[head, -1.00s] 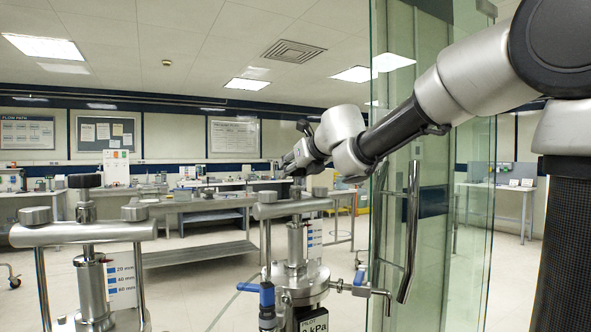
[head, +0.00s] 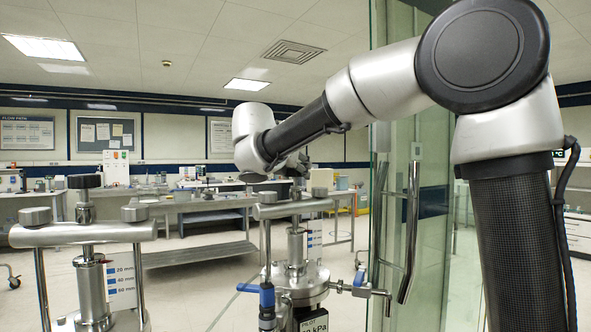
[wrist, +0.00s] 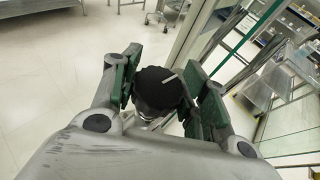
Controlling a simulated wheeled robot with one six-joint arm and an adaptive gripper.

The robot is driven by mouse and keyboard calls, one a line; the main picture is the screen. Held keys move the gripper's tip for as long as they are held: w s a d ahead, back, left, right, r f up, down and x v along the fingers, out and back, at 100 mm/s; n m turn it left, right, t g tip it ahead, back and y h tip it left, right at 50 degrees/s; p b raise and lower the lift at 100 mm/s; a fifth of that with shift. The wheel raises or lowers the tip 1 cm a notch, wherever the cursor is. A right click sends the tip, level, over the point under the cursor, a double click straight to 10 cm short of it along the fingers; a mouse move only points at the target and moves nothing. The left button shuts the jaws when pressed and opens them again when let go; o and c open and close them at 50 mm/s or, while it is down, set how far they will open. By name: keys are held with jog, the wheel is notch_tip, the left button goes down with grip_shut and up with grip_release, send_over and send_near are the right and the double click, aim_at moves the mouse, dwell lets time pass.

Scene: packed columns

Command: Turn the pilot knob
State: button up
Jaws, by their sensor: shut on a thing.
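The black pilot knob (wrist: 158,88), with a pale pointer line across its top, sits between the green-padded fingers of my gripper (wrist: 165,92) in the wrist view. The fingers are shut on its sides. In the head view my gripper (head: 296,164) is at the top of the right-hand steel column (head: 297,245), above its crossbar. The knob is mostly hidden there by my gripper and wrist. A display (head: 312,322) marked PILOT and kPa is on this column's front, cut off by the lower edge.
A similar column (head: 92,285) with a black top knob (head: 85,181) stands at the left. A glass panel (head: 425,225) with a steel handle (head: 409,232) is close on the right. Benches stand behind.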

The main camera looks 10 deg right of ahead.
jog(key=m+g+h, duration=0.2)
jog(key=m+g, duration=0.1)
jog(key=m+g+h, duration=0.2)
jog(key=m+g, duration=0.1)
jog(key=shift+f, duration=0.2)
jog(key=shift+m+h, duration=0.3)
jog(key=o, duration=1)
jog(key=shift+o, duration=0.2)
jog(key=shift+r, duration=0.1)
jog(key=v, duration=1.2)
jog(key=shift+w, duration=0.1)
